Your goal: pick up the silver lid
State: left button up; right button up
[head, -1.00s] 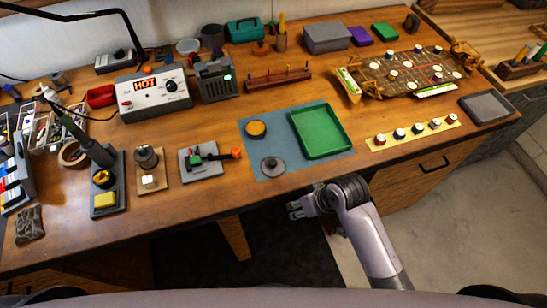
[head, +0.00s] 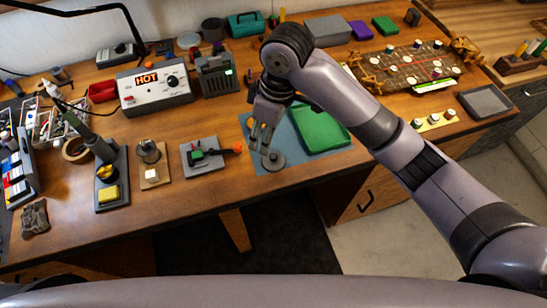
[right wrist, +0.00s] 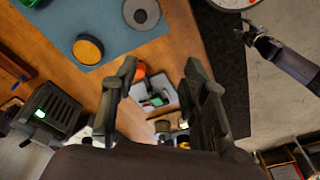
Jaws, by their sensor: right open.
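The silver lid (head: 273,161), a grey disc with a dark knob, lies on the blue mat (head: 258,167) near the table's front edge. It also shows at the top of the right wrist view (right wrist: 141,12). My right gripper (head: 262,146) points down just behind the lid in the head view, fingers apart and empty. In the right wrist view the open fingers (right wrist: 160,75) hold nothing between them. What looks like my left arm, with its gripper (right wrist: 244,32), shows small at the upper right of that view; its jaws are too small to tell.
A green tray (head: 322,145) lies right of the lid, partly behind my right arm. A round amber-topped piece (right wrist: 88,48) sits on the mat near the lid. A grey fixture (head: 200,154) with green and orange parts stands to the left.

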notch_tip(320, 180, up, 4)
jog(key=h, duration=0.2)
send_over(274, 156)
jog(key=shift+n, duration=0.4)
jog(key=f, duration=0.5)
jog(key=f+p, duration=0.1)
jog(key=f, duration=0.5)
jog(key=shift+s+f, duration=0.2)
jog(key=shift+f, duration=0.05)
jog(key=shift+f+p, duration=0.5)
jog(key=shift+p, duration=0.1)
notch_tip(274, 156, down, 4)
jog(key=shift+w+r+p, duration=0.15)
jog(key=shift+p, duration=0.5)
jog(key=shift+f, duration=0.35)
jog(key=shift+c, duration=0.2)
jog(key=c, duration=0.9)
